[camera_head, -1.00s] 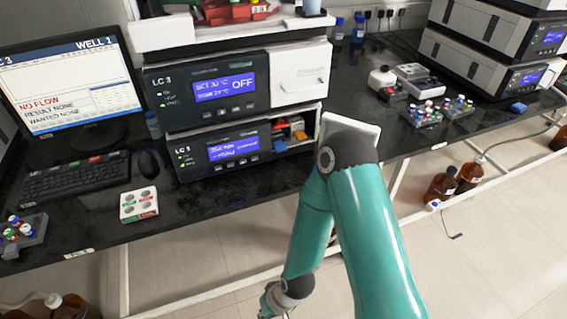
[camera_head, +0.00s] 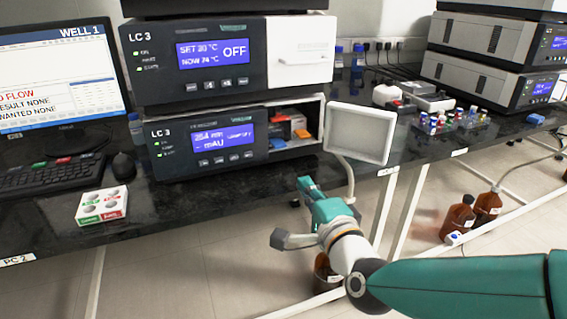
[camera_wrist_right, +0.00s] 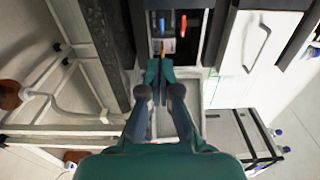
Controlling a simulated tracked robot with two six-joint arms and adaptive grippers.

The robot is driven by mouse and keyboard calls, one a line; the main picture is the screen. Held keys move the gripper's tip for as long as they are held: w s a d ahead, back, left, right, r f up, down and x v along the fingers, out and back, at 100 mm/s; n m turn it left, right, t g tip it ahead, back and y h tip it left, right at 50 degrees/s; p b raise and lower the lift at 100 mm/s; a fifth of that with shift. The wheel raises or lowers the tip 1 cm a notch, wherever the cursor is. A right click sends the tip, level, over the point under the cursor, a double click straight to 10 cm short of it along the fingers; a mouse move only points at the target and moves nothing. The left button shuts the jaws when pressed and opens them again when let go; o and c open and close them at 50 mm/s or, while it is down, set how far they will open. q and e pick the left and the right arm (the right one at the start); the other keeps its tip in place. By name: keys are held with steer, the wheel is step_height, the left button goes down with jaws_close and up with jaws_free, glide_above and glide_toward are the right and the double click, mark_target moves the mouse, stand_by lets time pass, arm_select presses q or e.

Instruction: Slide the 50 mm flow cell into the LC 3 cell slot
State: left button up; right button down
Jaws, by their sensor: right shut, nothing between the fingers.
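The lower LC 3 unit (camera_head: 205,140) has an open bay (camera_head: 300,110) at its right end, with its pale door (camera_head: 360,133) swung out to the right. I cannot tell which is the 50 mm flow cell or the exact cell slot. My right gripper (camera_head: 304,184) is shut and empty, below and in front of the bay. In the right wrist view its fingertips (camera_wrist_right: 158,64) are together and point toward the bay (camera_wrist_right: 180,35). My left gripper is out of view.
The open door projects over the bench front, close to the gripper. The upper LC 3 unit (camera_head: 210,60) sits on top. A white block with round wells (camera_head: 102,206) stands at the bench edge on the left. Brown bottles (camera_head: 457,218) stand on the floor at right.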

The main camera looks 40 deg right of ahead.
steer(key=p, duration=1)
glide_toward(272, 135)
steer(key=shift+w+d+f, duration=0.5)
steer(key=shift+w+f, duration=0.15)
steer(key=shift+f, duration=0.15)
steer(key=shift+w+d, duration=0.2)
steer(key=shift+w, duration=0.45)
